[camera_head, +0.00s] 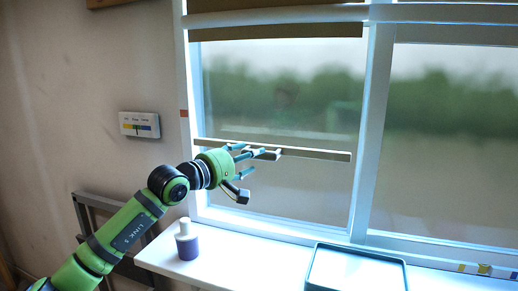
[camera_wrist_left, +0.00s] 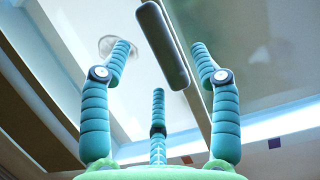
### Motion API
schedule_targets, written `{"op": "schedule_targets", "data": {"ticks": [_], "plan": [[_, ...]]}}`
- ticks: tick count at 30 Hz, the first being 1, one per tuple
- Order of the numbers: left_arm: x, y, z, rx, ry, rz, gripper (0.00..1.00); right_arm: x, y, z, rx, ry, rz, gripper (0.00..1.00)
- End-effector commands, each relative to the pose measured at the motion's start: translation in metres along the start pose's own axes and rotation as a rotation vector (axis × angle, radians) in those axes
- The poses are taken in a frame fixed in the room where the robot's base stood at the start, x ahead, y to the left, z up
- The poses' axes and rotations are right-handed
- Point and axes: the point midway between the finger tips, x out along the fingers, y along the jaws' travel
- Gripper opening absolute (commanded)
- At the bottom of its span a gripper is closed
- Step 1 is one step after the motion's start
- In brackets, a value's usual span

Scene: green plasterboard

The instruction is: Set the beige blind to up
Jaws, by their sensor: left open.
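The beige blind (camera_head: 275,31) shows as a brown-beige strip at the top of the left window pane. A thin pale bar (camera_head: 320,154) crosses the pane lower down; I cannot tell how it joins the blind. My left gripper (camera_head: 252,160) is open at the middle of this bar, its fingers spread around or in front of it. In the left wrist view a dark rounded bar-like piece (camera_wrist_left: 163,45) sits between the two upper fingers, apart from the lower finger (camera_wrist_left: 158,125). Contact cannot be told. My right gripper is not in view.
A small wall panel (camera_head: 139,124) with coloured marks is left of the window. A white-capped purple bottle (camera_head: 187,244) and a teal-rimmed tray (camera_head: 310,270) stand on the white sill (camera_head: 240,244). A grey frame (camera_head: 88,207) stands behind my left arm.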

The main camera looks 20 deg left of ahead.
Motion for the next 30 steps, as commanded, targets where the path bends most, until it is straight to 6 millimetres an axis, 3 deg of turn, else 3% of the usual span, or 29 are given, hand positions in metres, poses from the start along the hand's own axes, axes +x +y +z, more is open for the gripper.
{"op": "schedule_targets", "data": {"ticks": [3,9,20,25,30], "plan": [[0.02,0.006,0.001,-0.004,-0.002,0.001,0.62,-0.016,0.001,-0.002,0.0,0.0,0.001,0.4],[0.04,0.003,0.001,-0.005,-0.003,0.002,0.62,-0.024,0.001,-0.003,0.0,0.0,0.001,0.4],[0.045,0.001,0.001,-0.004,-0.003,0.002,0.62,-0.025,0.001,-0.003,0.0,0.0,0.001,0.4],[0.045,0.001,0.001,-0.004,-0.003,0.002,0.0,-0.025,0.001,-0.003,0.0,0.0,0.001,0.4],[0.045,0.001,0.001,-0.004,-0.003,0.002,0.0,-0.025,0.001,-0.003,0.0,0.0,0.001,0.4]]}}
